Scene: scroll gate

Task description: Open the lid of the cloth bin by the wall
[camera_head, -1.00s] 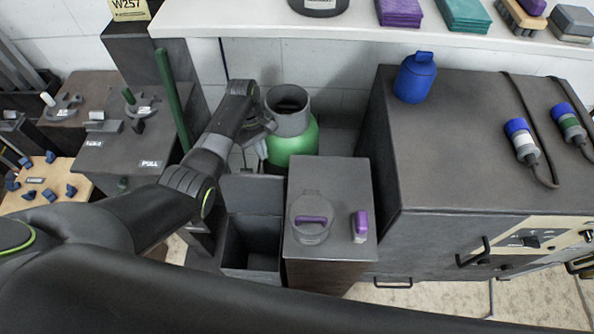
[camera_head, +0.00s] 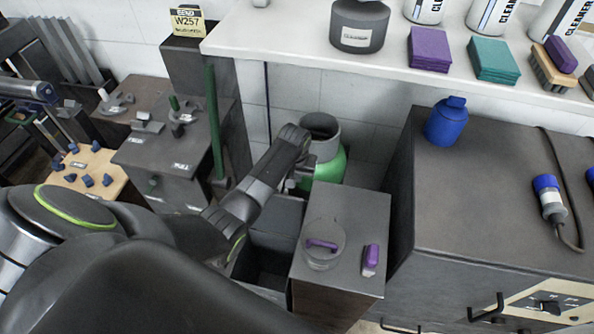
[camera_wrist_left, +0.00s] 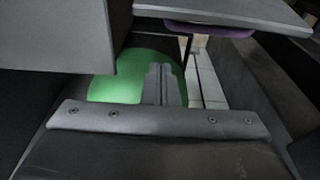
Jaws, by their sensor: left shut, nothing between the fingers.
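A dark open-topped bin (camera_head: 273,240) stands on the floor, with an upright dark panel along its back side. I cannot tell whether this panel is its lid. My left arm reaches over the bin's left side in the head view. My left gripper (camera_head: 302,174) is beside a green container with a grey collar (camera_head: 328,169) near the wall. In the left wrist view the two fingers (camera_wrist_left: 165,84) are together and empty, in front of the green surface (camera_wrist_left: 117,88). I cannot tell whether they touch it. My right gripper is not in view.
A dark cabinet (camera_head: 345,215) with a round clear lid with a purple handle (camera_head: 322,244) and a purple-topped block (camera_head: 370,260) stands right of the bin. A larger cabinet (camera_head: 480,200) is further right. A white shelf (camera_head: 400,65) runs along the wall. A green post (camera_head: 213,120) stands left.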

